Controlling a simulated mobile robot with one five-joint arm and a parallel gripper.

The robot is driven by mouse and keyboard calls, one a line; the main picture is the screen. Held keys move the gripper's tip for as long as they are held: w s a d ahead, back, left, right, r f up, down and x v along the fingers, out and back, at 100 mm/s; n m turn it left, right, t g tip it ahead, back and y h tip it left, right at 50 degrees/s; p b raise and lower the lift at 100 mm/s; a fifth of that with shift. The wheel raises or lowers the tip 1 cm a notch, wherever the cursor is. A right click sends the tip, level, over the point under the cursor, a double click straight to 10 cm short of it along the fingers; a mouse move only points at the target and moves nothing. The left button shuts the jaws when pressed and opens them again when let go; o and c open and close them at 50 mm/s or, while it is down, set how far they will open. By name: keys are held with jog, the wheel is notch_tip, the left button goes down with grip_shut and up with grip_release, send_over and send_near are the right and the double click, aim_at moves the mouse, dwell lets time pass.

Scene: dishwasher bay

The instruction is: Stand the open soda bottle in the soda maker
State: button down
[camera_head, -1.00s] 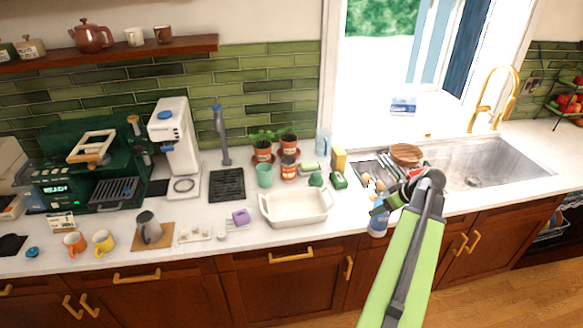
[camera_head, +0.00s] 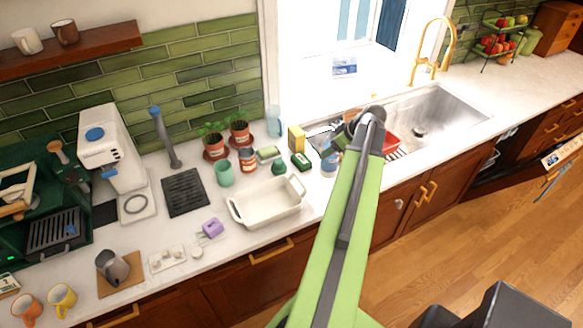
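The soda maker is a white upright machine (camera_head: 108,150) with a blue cap on top and a round base plate, on the counter at the left. A small clear bottle with a blue and white label (camera_head: 330,163) shows just left of my arm's bent joint. I cannot tell if it stands on the counter or is held, or if it is open. A pale blue clear bottle (camera_head: 274,121) stands at the back beside the window. My gripper is mostly hidden by my green arm near the sink's left end, so its fingers cannot be made out.
A white baking dish (camera_head: 267,203), teal cup (camera_head: 225,174) and potted plants (camera_head: 215,145) stand between my arm and the soda maker. A grey tap (camera_head: 166,137) rises behind a black drip tray (camera_head: 185,193). The sink (camera_head: 440,115) lies to the right.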

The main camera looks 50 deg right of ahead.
jog(key=w+a+f+b, duration=0.4)
jog(key=w+f+b, duration=0.2)
jog(key=f+b, duration=0.1)
jog(key=shift+f, duration=0.9)
jog(key=shift+c, duration=1.8)
grip_release()
jog(key=shift+r, duration=0.1)
